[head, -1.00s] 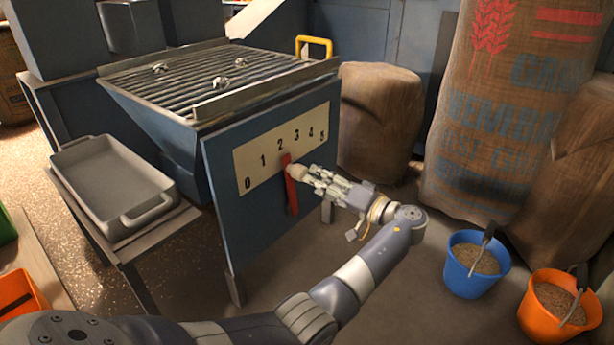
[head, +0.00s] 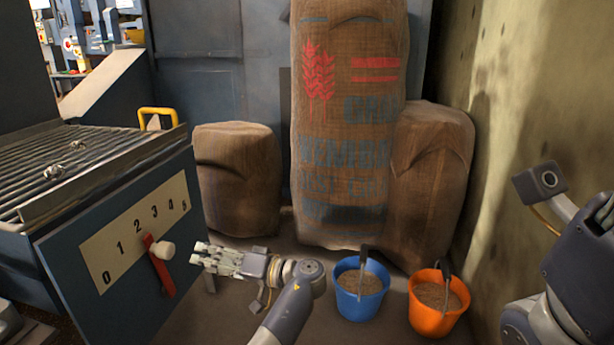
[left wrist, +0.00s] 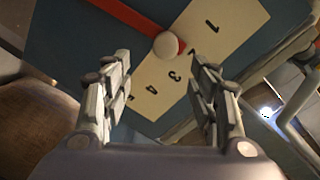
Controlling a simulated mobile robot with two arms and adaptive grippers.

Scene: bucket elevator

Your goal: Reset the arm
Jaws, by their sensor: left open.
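My left gripper (head: 215,260) is open and empty, just right of the red lever (head: 160,268) on the blue hopper's front panel. The lever has a pale round knob (head: 165,250) and stands near the 2 on the number plate (head: 130,232), which is marked 0 to 5. In the left wrist view the open fingers (left wrist: 165,88) stand apart, with the knob (left wrist: 166,46) beyond them and a gap visible. Parts of my right arm (head: 560,260) show at the right edge of the head view; its gripper fingers are not visible.
A blue bucket (head: 358,305) and an orange bucket (head: 437,318) of grain stand on the floor right of my left arm. Full sacks (head: 345,120) stand behind. The grated hopper (head: 95,165) is at left, a wall (head: 530,90) at right.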

